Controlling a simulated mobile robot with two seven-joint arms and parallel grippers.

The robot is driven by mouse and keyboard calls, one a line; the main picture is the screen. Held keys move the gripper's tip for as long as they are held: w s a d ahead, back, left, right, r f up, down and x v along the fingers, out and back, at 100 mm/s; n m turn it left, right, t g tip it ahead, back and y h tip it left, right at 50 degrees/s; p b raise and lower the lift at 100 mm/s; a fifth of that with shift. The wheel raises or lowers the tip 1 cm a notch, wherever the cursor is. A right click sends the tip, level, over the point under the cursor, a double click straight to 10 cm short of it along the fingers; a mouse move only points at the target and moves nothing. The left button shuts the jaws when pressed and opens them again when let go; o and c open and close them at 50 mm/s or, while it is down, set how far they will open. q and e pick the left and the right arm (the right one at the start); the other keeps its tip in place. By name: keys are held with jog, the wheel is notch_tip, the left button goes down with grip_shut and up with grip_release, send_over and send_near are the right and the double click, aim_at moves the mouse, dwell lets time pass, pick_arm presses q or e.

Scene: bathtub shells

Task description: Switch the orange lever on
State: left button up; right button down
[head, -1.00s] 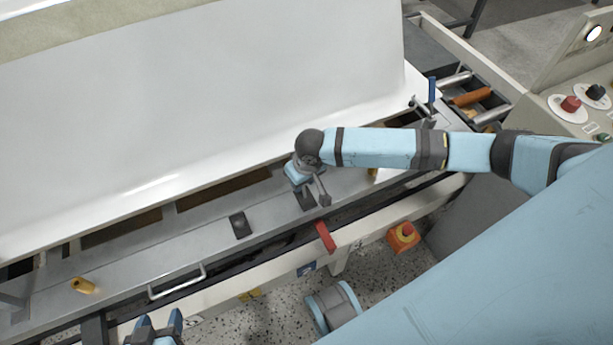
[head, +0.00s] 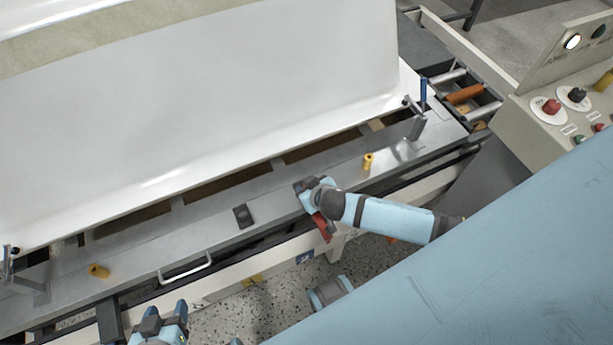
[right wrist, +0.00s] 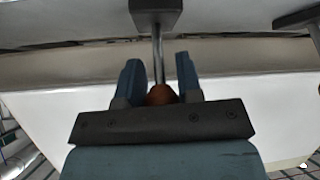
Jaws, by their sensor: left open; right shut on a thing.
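The orange lever shows in the right wrist view as an orange-brown knob (right wrist: 160,95) on a thin metal rod that runs to a dark block (right wrist: 156,12). My right gripper (right wrist: 158,80) is shut on the knob, with one finger on each side. In the head view my right gripper (head: 306,190) is at the grey bench's front edge, and its wrist hides the knob and rod. My left gripper (head: 167,312) is open and empty at the bottom of the head view, in front of the bench.
The white tub shell (head: 210,100) stands behind the grey bench (head: 205,220). A red handle (head: 321,228) shows just below my right wrist. A black block (head: 243,215), a metal grab handle (head: 187,272) and yellow knobs (head: 98,271) are along the bench. A control panel (head: 540,130) stands at right.

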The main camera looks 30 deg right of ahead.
dwell(0.4)
jog(key=c, duration=0.9)
grip_release()
jog(key=shift+s, duration=0.1)
jog(key=p+v, duration=0.1)
jog(key=v, duration=1.2)
jog(key=shift+s+r, duration=0.1)
jog(key=shift+s, duration=0.3)
